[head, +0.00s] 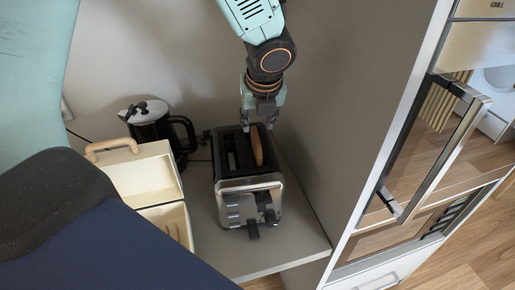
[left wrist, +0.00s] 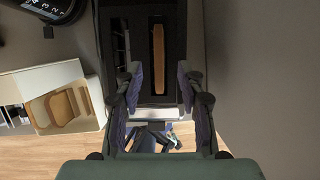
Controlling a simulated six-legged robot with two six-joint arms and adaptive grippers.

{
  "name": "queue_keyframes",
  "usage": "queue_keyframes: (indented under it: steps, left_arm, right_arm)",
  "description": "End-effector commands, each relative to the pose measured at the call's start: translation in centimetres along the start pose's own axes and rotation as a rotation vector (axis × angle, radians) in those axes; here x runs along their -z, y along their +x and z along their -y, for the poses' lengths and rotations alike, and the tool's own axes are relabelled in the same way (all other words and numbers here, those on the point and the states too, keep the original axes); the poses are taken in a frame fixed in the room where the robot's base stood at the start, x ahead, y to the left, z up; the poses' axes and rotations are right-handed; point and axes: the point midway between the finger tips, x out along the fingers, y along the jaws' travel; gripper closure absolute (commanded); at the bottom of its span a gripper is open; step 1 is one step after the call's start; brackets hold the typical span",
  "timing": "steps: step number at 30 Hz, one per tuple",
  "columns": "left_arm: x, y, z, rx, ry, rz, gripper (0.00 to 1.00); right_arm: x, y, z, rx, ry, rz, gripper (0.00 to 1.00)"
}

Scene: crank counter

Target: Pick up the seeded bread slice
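A brown bread slice (head: 256,147) stands on edge in the right slot of the black and silver toaster (head: 249,190). In the left wrist view the slice (left wrist: 158,60) shows edge-on in the slot of the toaster (left wrist: 140,15); seeds cannot be made out. The other slot looks empty. My left gripper (head: 261,124) is above the toaster's far end, close to the slice. In the left wrist view its fingers (left wrist: 160,85) are spread apart with nothing held between them. My right gripper is not in view.
A cream bread box (head: 134,172) stands open left of the toaster; pieces of bread (left wrist: 65,106) show inside it in the left wrist view. A black and silver kettle (head: 150,122) stands behind. A tall cabinet side (head: 350,110) is close on the right.

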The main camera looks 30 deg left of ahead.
Motion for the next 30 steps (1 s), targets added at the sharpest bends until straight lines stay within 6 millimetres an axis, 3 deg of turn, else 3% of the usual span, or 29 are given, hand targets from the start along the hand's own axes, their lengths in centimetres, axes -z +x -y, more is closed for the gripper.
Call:
queue_keyframes:
  steps: [13,30]
  left_arm:
    - [0.8,6.0,0.1,0.000,-0.001,-0.002,0.61]
    - [0.4,6.6,0.2,0.000,0.000,-0.001,0.61]
  right_arm:
    - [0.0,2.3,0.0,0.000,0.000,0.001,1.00]
    - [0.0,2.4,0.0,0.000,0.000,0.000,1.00]
